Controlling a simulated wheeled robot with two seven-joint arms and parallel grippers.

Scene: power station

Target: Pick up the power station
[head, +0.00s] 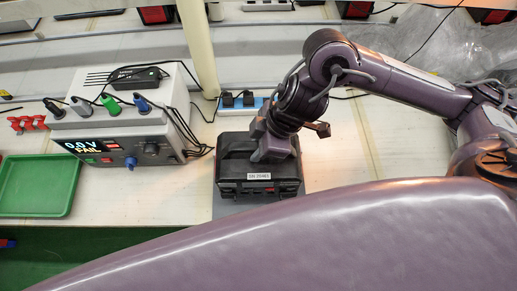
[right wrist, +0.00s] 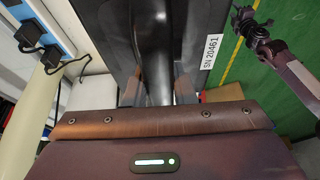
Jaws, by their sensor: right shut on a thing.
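The power station (head: 234,186) is a black box with a white serial label on its front, at the middle of the bench in the head view. It also fills the upper middle of the right wrist view (right wrist: 110,25). My right gripper (head: 268,152) is over its top. In the right wrist view my right gripper's fingers (right wrist: 160,88) are on both sides of the black handle, shut on it. I cannot tell whether the box is lifted. An arm end that looks like my left gripper (right wrist: 248,22) shows small at upper right of the right wrist view, its jaws unclear.
A grey tester (head: 118,142) reading "0.0 V FAIL" with several plugs stands left of the box. A green tray (head: 38,186) lies at far left. A blue-white power strip (head: 240,104) and a pale post (head: 200,50) are behind. Grey surface (head: 228,208) shows under the box.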

